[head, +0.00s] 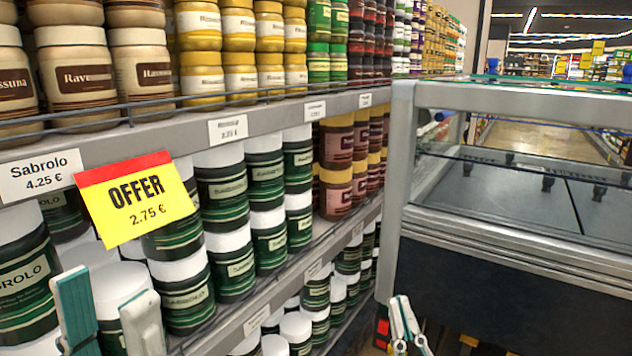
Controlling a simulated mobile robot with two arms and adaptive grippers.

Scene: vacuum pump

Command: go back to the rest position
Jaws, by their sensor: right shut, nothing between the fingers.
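My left gripper (107,292) is at the bottom left, in front of the shelf with green jars. Its two fingers, one with a teal pad facing me, stand wide apart. White-lidded jars show between and behind the fingers, and I see nothing held. My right gripper (402,312) is at the bottom centre, below the front of the grey display case. Its fingers are together with nothing between them. The lower parts of both grippers are cut off by the frame's bottom edge.
A shelf (275,116) stocked with jars runs along the left. A yellow and red offer sign (139,198) juts from it near my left gripper. A metal-framed glass display case (520,97) stands close on the right. An aisle floor (550,145) lies beyond.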

